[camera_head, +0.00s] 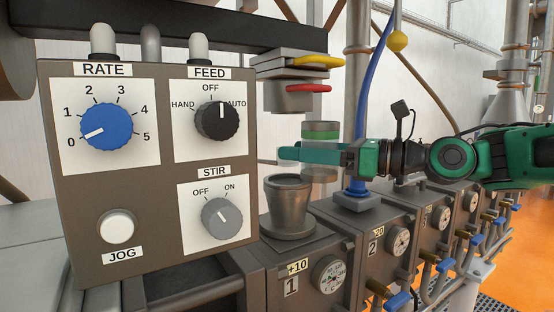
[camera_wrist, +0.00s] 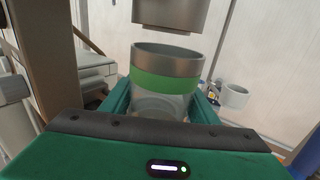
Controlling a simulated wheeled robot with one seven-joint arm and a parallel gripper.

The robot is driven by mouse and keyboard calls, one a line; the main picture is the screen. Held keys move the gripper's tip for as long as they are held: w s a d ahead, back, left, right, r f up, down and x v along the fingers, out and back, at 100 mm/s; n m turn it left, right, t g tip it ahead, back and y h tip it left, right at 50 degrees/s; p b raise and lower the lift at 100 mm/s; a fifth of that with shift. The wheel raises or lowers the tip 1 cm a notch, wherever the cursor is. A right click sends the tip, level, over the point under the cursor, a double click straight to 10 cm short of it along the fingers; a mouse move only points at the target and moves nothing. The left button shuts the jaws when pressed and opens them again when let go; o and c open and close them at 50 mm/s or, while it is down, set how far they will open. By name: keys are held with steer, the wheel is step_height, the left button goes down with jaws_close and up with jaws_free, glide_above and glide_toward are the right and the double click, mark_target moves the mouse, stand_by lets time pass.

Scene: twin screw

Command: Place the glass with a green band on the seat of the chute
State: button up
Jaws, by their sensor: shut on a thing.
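The glass with a green band (camera_head: 321,128) is clear, with a grey rim above the band. My gripper (camera_head: 300,153) is shut on it and holds it upright in the air, above and to the right of a dark metal cup (camera_head: 288,208). In the wrist view the glass (camera_wrist: 166,72) stands between the fingers of my gripper (camera_wrist: 162,108). A grey cylindrical part (camera_wrist: 170,14) hangs just above its rim, with a gap. In the head view, grey stacked blocks with a yellow and a red lever (camera_head: 290,84) are above the glass. I cannot tell which part is the chute's seat.
A control panel (camera_head: 150,255) with a blue RATE knob, FEED and STIR knobs and a JOG button stands at the left. A row of numbered grey units (camera_head: 320,250) runs right. A blue hose (camera_head: 372,90) hangs behind my gripper. A pale cup (camera_wrist: 235,96) shows in the wrist view.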

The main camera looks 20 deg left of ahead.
steer(key=a, duration=0.3)
steer(key=shift+w+a, duration=0.2)
steer(key=shift+a, duration=0.15)
steer(key=a, duration=0.2)
steer(key=a+f, duration=0.1)
steer(key=shift+w+a+f, duration=0.1)
steer(key=shift+w, duration=0.2)
steer(key=shift+f, duration=0.15)
steer(key=o, duration=1.2)
steer(key=shift+f, duration=0.1)
steer(key=d, duration=0.4)
steer(key=s+d, duration=0.1)
steer(key=d, duration=0.7)
steer(key=shift+s, duration=0.4)
